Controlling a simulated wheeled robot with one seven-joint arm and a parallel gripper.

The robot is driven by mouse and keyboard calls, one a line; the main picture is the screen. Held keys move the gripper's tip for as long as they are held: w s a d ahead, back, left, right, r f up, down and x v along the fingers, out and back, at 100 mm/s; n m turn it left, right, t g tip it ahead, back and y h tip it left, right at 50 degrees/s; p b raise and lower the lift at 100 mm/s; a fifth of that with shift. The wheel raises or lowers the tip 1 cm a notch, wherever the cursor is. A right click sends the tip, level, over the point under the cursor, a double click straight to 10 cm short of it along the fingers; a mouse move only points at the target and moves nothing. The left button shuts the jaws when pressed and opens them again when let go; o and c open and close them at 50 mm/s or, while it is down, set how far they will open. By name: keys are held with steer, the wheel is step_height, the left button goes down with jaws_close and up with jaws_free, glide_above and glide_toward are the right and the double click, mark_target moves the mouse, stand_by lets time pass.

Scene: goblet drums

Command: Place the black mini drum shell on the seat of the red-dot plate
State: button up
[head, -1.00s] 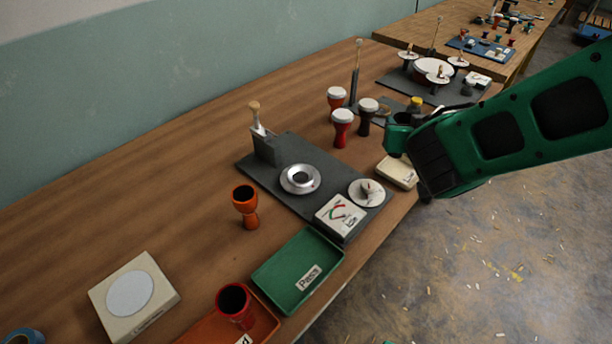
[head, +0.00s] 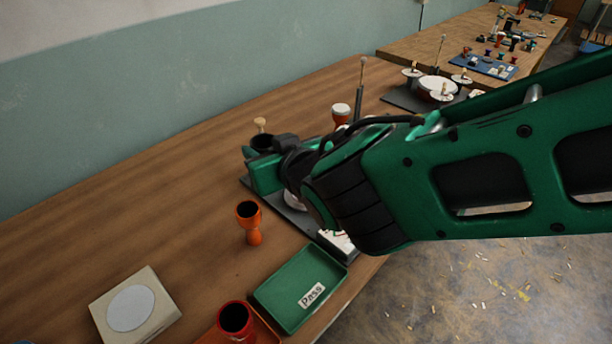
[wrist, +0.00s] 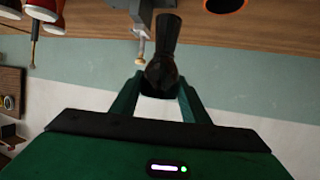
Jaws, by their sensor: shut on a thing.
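My gripper (head: 262,165) is shut on the black mini drum shell (head: 262,142), over the dark grey plate (head: 248,184) on the near bench. In the wrist view, the shell (wrist: 163,66) sits between the green fingers of my gripper (wrist: 160,92), its narrow part pointing away from the palm. My arm hides most of the plate and nearly all of its silver ring seat. I cannot make out a red dot. The plate's wooden-knobbed handle (head: 260,122) shows just behind the shell; the knob (wrist: 141,60) also shows beside the shell in the wrist view.
An orange goblet shell (head: 249,222) stands left of the plate. A green "Pass" tray (head: 262,292) lies in front, with a red shell (head: 236,318) in an orange tray beside it. A white-disc box (head: 135,306) is at front left. The back left bench is clear.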

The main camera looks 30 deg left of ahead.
steer(key=shift+w+d+f, duration=0.55)
steer(key=shift+w+f, duration=1)
steer(key=shift+f, duration=0.1)
steer(key=shift+w+d+f, duration=0.6)
steer(key=shift+w+f, duration=0.9)
steer(key=shift+f, duration=0.15)
steer(key=shift+w+d+f, duration=0.55)
steer(key=shift+w+f, duration=1)
steer(key=shift+f, duration=0.1)
steer(key=o, duration=1.1)
steer(key=shift+c, duration=0.2)
steer(key=v, duration=1.2)
steer(key=shift+w+r, duration=0.1)
steer(key=shift+r, duration=0.05)
